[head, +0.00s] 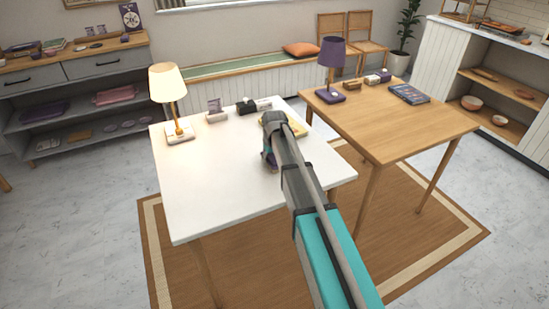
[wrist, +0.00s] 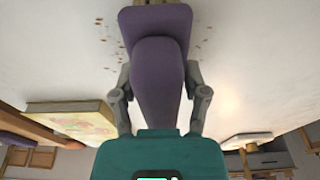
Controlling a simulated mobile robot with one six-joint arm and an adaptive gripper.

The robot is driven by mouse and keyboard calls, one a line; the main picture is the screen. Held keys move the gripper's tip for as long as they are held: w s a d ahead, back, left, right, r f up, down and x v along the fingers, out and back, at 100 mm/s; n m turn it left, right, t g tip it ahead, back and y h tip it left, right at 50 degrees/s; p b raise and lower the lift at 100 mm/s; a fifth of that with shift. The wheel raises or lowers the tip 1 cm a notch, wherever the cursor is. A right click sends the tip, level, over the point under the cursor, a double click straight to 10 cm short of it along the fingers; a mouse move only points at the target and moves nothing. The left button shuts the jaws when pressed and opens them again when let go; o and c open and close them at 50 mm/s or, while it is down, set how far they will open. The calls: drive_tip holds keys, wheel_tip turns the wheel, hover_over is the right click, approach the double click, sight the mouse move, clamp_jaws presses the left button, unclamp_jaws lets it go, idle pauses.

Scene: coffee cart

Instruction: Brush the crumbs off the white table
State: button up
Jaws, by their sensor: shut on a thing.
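The white table (head: 195,195) stands left of centre in the head view, and its top (wrist: 255,50) fills much of the wrist view. My gripper (wrist: 158,85) is shut on a purple brush (wrist: 157,60), with one finger on each side of its handle. The brush's wide end is close to the tabletop; I cannot tell whether it touches. Brown crumbs (wrist: 101,25) lie on the table to the left of the brush in the wrist view, and a few more (wrist: 207,43) lie to its right. In the head view my arm hides most of the brush and crumbs.
A lit lamp (head: 167,85), a small card holder (head: 216,112), a dark item (head: 246,107) and a yellow book (wrist: 75,120) stand along the white table's far side. A wooden table (head: 390,125) with a purple lamp (head: 332,55) is at right. The white table's near left is clear.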

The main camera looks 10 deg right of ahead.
sight(259, 168)
drive_tip(key=shift+s+a, duration=0.15)
drive_tip(key=shift+a, duration=0.2)
drive_tip(key=shift+a, duration=0.1)
drive_tip(key=shift+s+a, duration=0.3)
drive_tip(key=shift+a, duration=0.65)
drive_tip(key=shift+s+a, duration=0.3)
drive_tip(key=shift+a, duration=0.6)
drive_tip(key=shift+f, duration=0.1)
drive_tip(key=shift+d, duration=0.1)
drive_tip(key=shift+w+d, duration=0.35)
drive_tip(key=shift+d, duration=0.6)
drive_tip(key=shift+w+d, duration=0.3)
drive_tip(key=shift+d, duration=0.6)
